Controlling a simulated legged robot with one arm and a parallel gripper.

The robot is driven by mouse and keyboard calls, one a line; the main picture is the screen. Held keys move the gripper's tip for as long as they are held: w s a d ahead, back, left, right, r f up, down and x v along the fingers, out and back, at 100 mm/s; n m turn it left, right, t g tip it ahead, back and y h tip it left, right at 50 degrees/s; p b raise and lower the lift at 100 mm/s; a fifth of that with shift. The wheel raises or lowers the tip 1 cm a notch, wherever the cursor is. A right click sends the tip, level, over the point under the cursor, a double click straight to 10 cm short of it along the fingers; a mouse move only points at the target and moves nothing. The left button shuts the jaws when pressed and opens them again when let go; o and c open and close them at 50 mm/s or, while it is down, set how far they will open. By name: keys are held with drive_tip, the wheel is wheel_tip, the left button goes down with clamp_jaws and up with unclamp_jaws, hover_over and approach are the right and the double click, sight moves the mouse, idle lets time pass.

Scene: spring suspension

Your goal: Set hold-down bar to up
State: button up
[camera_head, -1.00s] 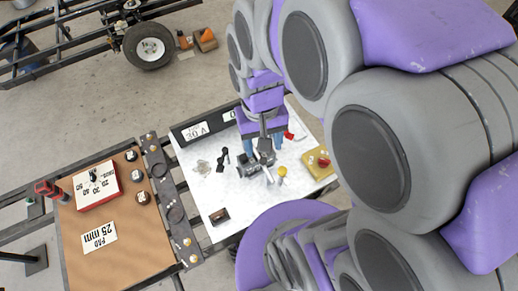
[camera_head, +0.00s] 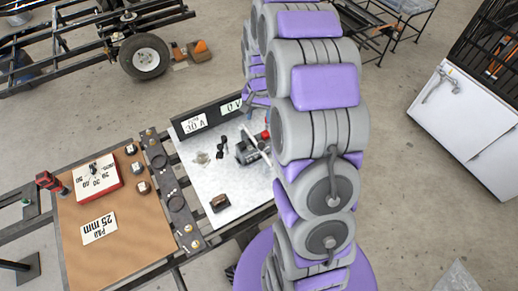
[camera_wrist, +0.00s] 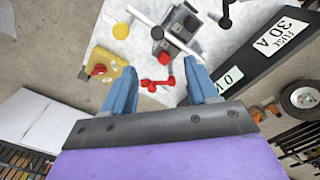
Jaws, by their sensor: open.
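A dark grey block mechanism (camera_wrist: 182,24) stands on the white tabletop (camera_wrist: 232,38). A long pale metal bar (camera_wrist: 163,34) crosses over it, probably the hold-down bar; whether it is up or down I cannot tell. In the head view the block (camera_head: 247,151) and pale bar (camera_head: 257,142) are partly behind my arm. My gripper (camera_wrist: 163,84) is open and empty, with its blue fingers on either side of a red lever-like part (camera_wrist: 160,83); contact is not visible.
A yellow block with a red knob (camera_wrist: 112,66) is left of the mechanism. A dark panel with a 30 A fuse label (camera_wrist: 280,38) is at the right. In the head view, a brown board (camera_head: 135,240) with a red-edged gauge lies left; a white cabinet (camera_head: 465,130) stands right.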

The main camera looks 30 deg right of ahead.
drive_tip(key=b, duration=0.1)
approach(261, 145)
wheel_tip(261, 145, down, 8)
drive_tip(key=shift+r+b, duration=0.1)
drive_tip(key=shift+b, duration=1.15)
drive_tip(key=shift+d+f, duration=0.3)
drive_tip(key=shift+f, duration=0.15)
drive_tip(key=shift+a, duration=0.45)
drive_tip(key=shift+c, duration=1.2)
drive_tip(key=shift+d, duration=0.25)
drive_tip(key=c, duration=0.4)
clamp_jaws()
